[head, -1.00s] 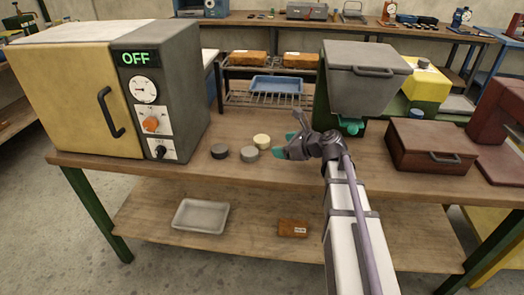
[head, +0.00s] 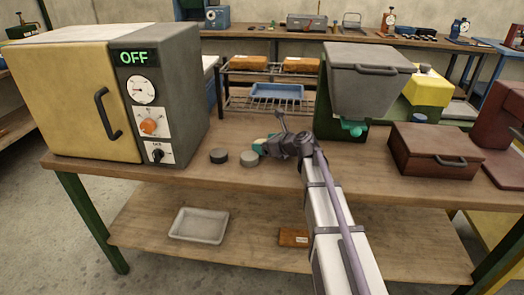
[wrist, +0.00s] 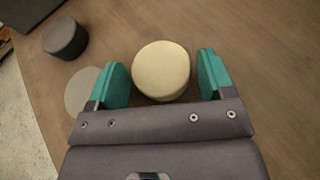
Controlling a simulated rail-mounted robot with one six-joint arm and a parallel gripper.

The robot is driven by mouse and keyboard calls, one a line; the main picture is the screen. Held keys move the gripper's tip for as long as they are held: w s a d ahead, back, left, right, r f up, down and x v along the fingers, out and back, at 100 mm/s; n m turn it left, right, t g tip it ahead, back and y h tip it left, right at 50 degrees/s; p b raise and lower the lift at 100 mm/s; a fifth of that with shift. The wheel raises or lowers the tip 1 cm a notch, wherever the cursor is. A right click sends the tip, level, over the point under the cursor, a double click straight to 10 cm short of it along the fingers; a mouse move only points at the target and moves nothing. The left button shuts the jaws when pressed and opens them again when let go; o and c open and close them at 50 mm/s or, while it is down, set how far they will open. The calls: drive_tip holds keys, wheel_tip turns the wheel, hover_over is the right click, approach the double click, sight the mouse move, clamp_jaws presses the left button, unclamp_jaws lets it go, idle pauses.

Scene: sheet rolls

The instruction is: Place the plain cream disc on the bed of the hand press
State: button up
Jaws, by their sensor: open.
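The plain cream disc (wrist: 161,70) stands on the wooden bench top and shows in the wrist view between the two teal fingers of my gripper (wrist: 163,78). The fingers are open, with a small gap on each side of the disc. In the head view my gripper (head: 264,146) is low over the bench and hides most of the cream disc (head: 259,141). I cannot tell for sure which machine is the hand press; a dark red machine (head: 508,125) is cut off by the right edge.
A grey disc (head: 249,158) lies close to my gripper, and a dark disc (head: 218,156) lies farther left. An oven (head: 160,75) stands at left. A grey hopper machine (head: 368,80) and a dark red box (head: 437,150) stand to the right. The front of the bench is clear.

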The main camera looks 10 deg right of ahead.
drive_tip(key=c, duration=0.8)
